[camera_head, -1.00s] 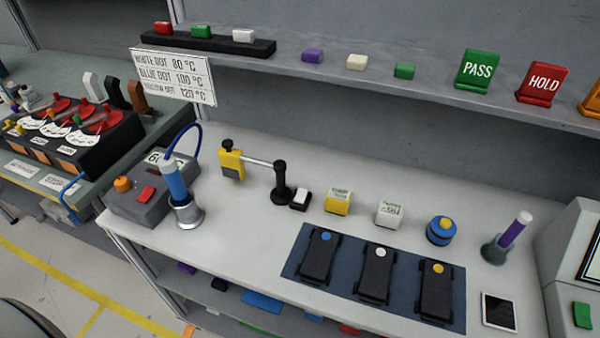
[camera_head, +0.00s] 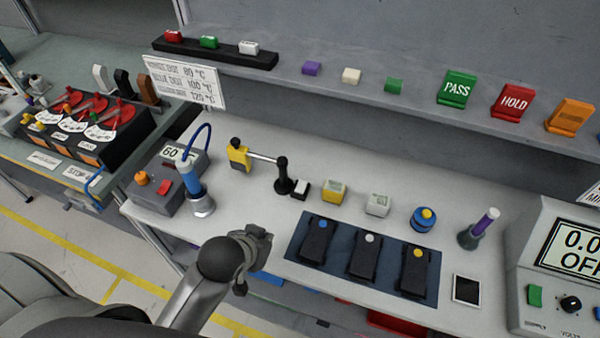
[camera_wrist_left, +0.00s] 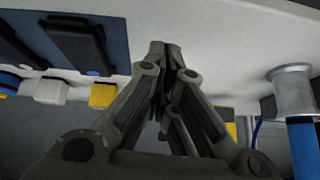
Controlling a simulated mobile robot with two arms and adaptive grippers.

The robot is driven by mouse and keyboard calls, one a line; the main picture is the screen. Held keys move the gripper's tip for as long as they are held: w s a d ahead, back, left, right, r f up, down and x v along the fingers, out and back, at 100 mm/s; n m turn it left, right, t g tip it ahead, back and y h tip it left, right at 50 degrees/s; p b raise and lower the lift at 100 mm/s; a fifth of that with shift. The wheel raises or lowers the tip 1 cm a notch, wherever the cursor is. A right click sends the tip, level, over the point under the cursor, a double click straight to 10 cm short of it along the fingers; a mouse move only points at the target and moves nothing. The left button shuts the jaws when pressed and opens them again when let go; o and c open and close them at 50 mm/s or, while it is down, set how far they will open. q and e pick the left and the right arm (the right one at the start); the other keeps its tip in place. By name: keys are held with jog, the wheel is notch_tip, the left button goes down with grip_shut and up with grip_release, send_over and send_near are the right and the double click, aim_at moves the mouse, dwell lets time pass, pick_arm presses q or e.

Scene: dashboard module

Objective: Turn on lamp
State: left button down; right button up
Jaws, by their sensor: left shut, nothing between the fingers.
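A yellow and black fixture (camera_head: 239,155) stands at the back of the bench, joined by a metal rod to a black post (camera_head: 283,175). A small block with a white top (camera_head: 301,189) sits beside the post's foot. I cannot tell for sure which of these is the lamp or its switch. My left gripper (camera_head: 264,240) is near the bench's front edge, in front of the post and apart from it. In the left wrist view its fingers (camera_wrist_left: 172,50) are closed together and hold nothing. My right gripper is out of view.
A blue soldering iron (camera_head: 187,169) stands in a metal holder left of the fixture, by its grey station (camera_head: 165,187). A dark blue mat (camera_head: 343,263) with several black devices lies right of my gripper. A shelf (camera_head: 440,115) overhangs the back.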

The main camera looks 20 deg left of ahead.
pick_arm(q)
jog(key=w+d+r+t, duration=0.1)
jog(key=w+r+t, duration=0.3)
jog(key=w+r, duration=0.5)
jog(key=w, duration=0.3)
jog(key=shift+d+r+n+t+p, duration=0.15)
jog(key=shift+d+n+t+p, duration=0.15)
jog(key=shift+d+n, duration=0.1)
jog(key=p, duration=0.2)
send_over(300, 187)
jog(key=f, duration=0.5)
jog(key=shift+s+f, duration=0.25)
jog(key=shift+s, duration=0.1)
jog(key=f, duration=0.1)
jog(key=f+p, duration=0.1)
jog(key=f, duration=0.1)
jog(key=shift+w, duration=0.3)
jog(key=shift+f, duration=0.55)
jog(key=shift+w, duration=0.1)
